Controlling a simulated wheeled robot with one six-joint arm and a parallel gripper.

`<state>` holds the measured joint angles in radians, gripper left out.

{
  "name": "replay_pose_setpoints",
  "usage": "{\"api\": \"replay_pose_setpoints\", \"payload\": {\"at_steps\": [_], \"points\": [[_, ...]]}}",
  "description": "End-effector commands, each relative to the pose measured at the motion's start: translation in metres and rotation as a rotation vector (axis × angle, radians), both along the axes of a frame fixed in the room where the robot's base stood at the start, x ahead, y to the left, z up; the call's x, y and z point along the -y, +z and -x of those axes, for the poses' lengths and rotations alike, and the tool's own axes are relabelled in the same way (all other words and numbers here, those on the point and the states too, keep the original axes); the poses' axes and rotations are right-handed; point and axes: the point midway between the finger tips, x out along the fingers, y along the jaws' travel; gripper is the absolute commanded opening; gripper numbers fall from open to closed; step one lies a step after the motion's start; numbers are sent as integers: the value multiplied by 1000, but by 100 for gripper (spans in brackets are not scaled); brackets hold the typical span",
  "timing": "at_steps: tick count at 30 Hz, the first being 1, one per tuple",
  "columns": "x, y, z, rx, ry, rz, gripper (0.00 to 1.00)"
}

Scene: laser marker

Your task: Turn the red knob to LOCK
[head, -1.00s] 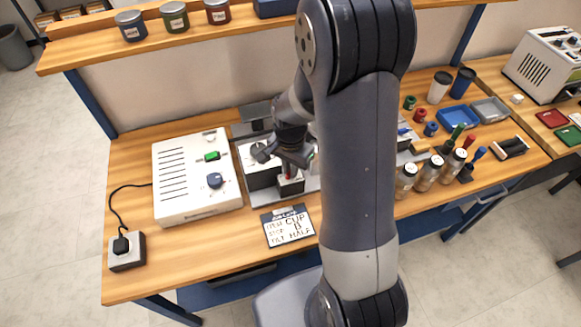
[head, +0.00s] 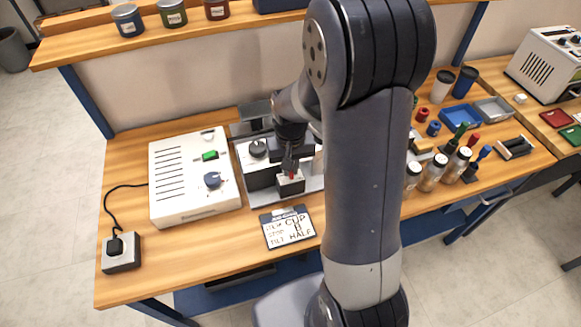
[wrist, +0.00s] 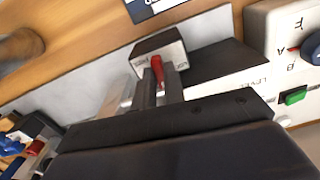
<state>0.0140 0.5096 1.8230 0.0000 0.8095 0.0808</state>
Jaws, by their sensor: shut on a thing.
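The red knob (wrist: 157,70) stands on a small light block with a dark top (wrist: 150,44). In the wrist view my gripper (wrist: 159,82) has its two fingers on either side of the knob and is shut on it. In the head view my gripper (head: 291,168) points down at the block (head: 291,186), and only a little red (head: 292,175) shows between the fingers. Any LOCK marking is not readable in either view.
A white control box (head: 190,185) with a green switch and a dark dial stands to the left. An order card (head: 288,228) lies in front. Bottles (head: 432,172), coloured stamps and trays (head: 460,117) stand to the right, beyond my arm.

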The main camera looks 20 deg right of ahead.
Motion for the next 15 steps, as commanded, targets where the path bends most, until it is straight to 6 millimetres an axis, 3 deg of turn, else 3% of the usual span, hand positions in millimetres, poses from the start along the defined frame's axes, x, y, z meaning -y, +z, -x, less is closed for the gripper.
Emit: {"api": "replay_pose_setpoints", "payload": {"at_steps": [15], "points": [[0,1,-1,2,112,0,0]]}}
